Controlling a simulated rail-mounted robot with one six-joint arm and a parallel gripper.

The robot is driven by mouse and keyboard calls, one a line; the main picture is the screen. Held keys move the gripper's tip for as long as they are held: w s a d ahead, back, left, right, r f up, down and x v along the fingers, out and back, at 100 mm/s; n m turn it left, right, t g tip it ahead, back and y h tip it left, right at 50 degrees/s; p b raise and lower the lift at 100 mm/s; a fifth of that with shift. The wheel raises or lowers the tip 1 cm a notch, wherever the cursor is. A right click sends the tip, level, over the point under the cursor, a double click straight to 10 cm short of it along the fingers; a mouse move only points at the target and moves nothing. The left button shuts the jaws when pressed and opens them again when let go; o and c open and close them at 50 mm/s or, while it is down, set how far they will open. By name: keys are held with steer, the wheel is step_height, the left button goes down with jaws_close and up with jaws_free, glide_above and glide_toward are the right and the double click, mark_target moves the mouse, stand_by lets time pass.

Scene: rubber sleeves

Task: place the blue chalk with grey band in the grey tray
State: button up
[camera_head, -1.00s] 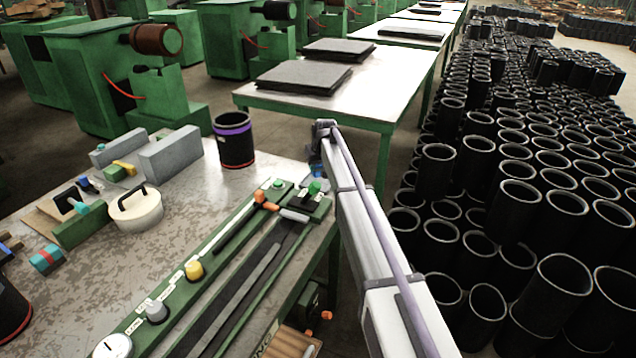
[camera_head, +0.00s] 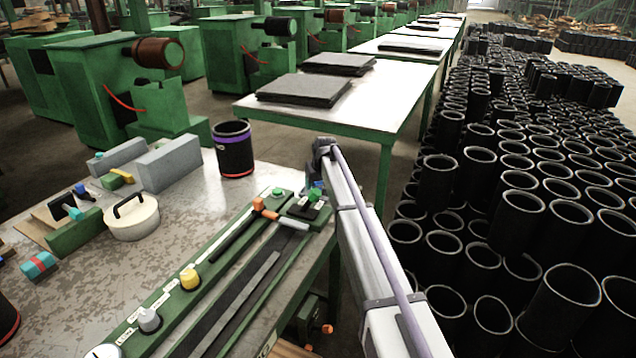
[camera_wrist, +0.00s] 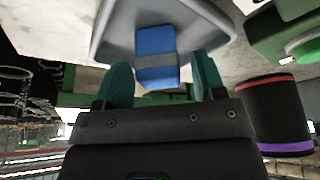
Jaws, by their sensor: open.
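The blue chalk with grey band (camera_wrist: 156,50) shows in the wrist view between the two teal fingers of my gripper (camera_wrist: 160,78). The fingers are open, with a gap on each side of the chalk. The grey tray (camera_wrist: 108,38), light grey with a raised rim, lies behind the chalk in that view. The chalk overlaps the tray's surface and near rim; I cannot tell whether it rests in it. In the head view my gripper (camera_head: 317,187) is at the table's far right corner, largely hidden by my arm, with a bit of blue there. I cannot make out the tray there.
A black cylinder with a purple band (camera_head: 233,150) stands left of my gripper; it also shows in the wrist view (camera_wrist: 278,112). A green panel with knobs (camera_head: 215,268) runs along the table's right edge. A white lidded pot (camera_head: 132,217) and grey blocks (camera_head: 168,163) stand further left.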

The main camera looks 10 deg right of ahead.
steer(key=a+p+v, duration=0.1)
steer(key=p+v, duration=1.1)
steer(key=v, duration=0.1)
steer(key=s+f+m+g, duration=0.1)
steer(key=s+g, duration=0.3)
steer(key=s, duration=4)
steer(key=shift+s+f+m+g+h+b, duration=0.3)
steer(key=shift+f+m+h, duration=0.1)
steer(key=shift+m, duration=0.1)
